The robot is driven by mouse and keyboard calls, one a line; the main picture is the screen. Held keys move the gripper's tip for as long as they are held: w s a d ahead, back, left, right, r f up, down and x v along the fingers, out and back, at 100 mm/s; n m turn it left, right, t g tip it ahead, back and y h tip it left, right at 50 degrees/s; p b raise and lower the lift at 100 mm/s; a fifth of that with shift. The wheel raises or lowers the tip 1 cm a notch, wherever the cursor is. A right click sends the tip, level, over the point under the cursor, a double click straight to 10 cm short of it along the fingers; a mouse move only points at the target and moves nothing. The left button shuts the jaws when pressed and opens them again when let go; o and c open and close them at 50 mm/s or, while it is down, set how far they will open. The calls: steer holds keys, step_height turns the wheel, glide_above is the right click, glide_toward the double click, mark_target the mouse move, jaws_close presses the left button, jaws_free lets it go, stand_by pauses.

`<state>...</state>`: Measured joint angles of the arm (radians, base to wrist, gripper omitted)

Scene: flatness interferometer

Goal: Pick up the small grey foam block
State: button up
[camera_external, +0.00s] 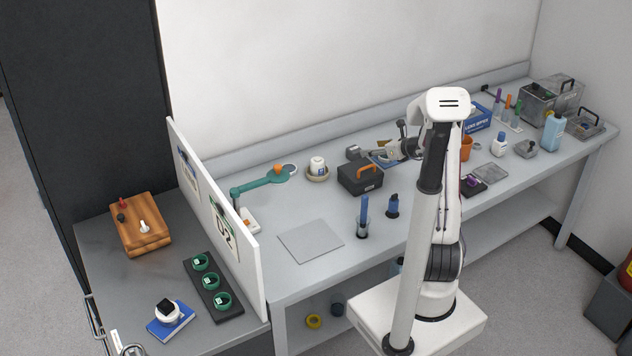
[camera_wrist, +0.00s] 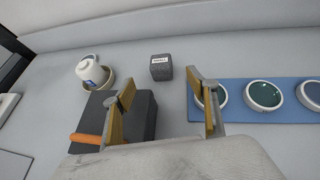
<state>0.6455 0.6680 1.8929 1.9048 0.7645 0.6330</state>
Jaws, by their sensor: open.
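A small dark grey block (camera_wrist: 161,67) with a white label on it sits on the bench in the wrist view, up ahead of the fingers. It looks like the grey foam block. It also shows in the external view (camera_external: 353,152), behind the black case and left of my gripper (camera_external: 379,156). In the wrist view my gripper (camera_wrist: 160,82) is open and empty. Its two fingers straddle the block's line of sight, and the block appears beyond the fingertips, apart from them.
A black case (camera_external: 361,177) with an orange handle stands close to the left finger. A blue mat (camera_wrist: 237,117) with round optics lies on the right. A white bottle in a dish (camera_wrist: 92,73) is at the left. The back wall is behind the block.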

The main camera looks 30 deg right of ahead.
mark_target(359, 147)
steer(key=shift+w, duration=0.1)
steer(key=shift+x, duration=3.3)
steer(key=shift+a+f, duration=0.1)
steer(key=shift+x, duration=2.55)
steer(key=shift+f, duration=0.1)
steer(key=shift+c, duration=0.3)
steer(key=c, duration=0.8)
